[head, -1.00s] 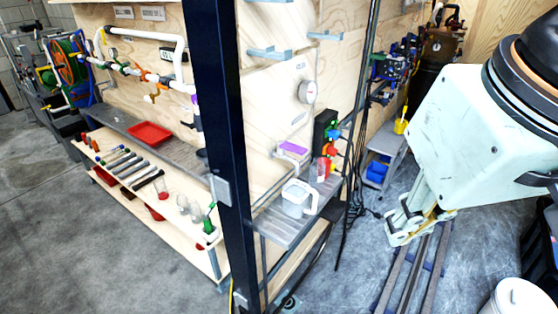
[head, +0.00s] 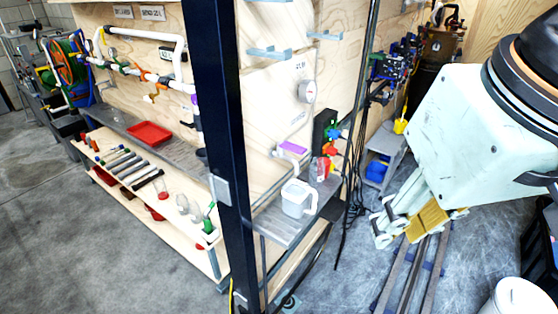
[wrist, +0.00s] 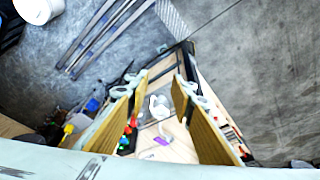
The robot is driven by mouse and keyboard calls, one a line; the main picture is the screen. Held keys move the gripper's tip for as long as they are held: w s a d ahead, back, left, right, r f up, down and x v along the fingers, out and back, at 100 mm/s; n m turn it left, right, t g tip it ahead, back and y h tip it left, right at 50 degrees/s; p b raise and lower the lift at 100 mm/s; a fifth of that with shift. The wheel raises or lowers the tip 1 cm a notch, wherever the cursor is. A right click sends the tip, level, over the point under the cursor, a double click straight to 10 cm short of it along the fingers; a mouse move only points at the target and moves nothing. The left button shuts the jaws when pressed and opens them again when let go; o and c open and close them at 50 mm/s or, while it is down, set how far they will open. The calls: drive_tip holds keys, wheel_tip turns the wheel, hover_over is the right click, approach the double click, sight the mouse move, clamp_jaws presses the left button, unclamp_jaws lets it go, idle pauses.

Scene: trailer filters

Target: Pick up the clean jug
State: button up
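A pale, translucent jug (head: 296,203) with a white handle stands upright on the grey shelf (head: 290,232) right of the dark post; I take it to be the clean jug. It also shows small in the wrist view (wrist: 158,108), seen between the fingers. My gripper (head: 381,222) is open and empty, to the right of the jug and well apart from it. In the wrist view my gripper (wrist: 159,78) has its two yellow-padded fingers spread wide.
The dark post (head: 222,150) rises left of the shelf. Black cables (head: 352,150) hang between shelf and arm. Rails (head: 413,270) run along the floor.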

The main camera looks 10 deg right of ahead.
drive_tip(key=o, duration=1.2)
drive_tip(key=shift+o, duration=0.2)
drive_tip(key=shift+w, duration=0.1)
